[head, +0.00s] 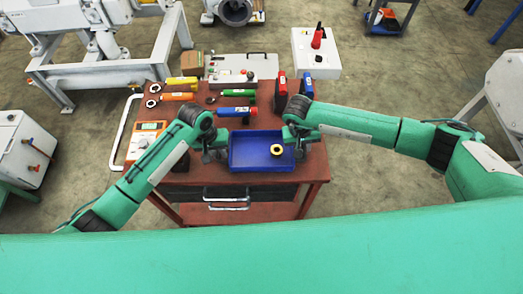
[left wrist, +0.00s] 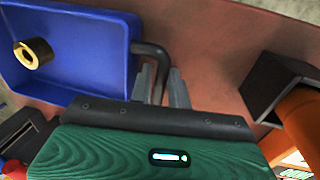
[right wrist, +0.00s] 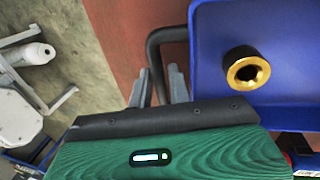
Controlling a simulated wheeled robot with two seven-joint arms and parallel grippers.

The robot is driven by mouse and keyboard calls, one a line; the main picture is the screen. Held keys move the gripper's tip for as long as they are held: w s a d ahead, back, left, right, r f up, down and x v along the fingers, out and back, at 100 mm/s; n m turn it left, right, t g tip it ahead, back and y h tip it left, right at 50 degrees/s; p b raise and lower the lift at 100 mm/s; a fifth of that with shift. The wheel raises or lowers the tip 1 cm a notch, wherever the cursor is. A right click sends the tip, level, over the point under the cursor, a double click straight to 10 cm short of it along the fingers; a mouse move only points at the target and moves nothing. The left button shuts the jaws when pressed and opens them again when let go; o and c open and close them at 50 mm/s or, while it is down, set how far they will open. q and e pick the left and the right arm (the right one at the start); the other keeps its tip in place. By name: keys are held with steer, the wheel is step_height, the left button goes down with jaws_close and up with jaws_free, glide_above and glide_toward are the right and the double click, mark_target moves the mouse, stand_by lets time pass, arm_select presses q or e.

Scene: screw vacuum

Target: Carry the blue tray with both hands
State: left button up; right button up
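The blue tray (head: 240,160) lies flat on the red table, with a brass ring-shaped part (head: 277,149) inside. The ring also shows in the left wrist view (left wrist: 33,53) and the right wrist view (right wrist: 246,70). My left gripper (left wrist: 162,80) is at the tray's left dark handle (left wrist: 150,50), one finger on each side of the bar. My right gripper (right wrist: 160,78) is at the right dark handle (right wrist: 165,36) in the same way. Both pairs of fingers look parted, with narrow gaps beside the bars. The exact contact is partly hidden.
An orange meter (head: 146,141) lies at the left. A white box with a red knob (head: 316,55) stands beyond the table.

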arm_select(q)
steer(key=shift+f, duration=0.25)
arm_select(e)
steer(key=shift+f, duration=0.2)
arm_select(q)
jaws_close()
arm_select(e)
jaws_close()
arm_select(q)
steer(key=shift+r, duration=0.15)
arm_select(e)
steer(key=shift+r, duration=0.1)
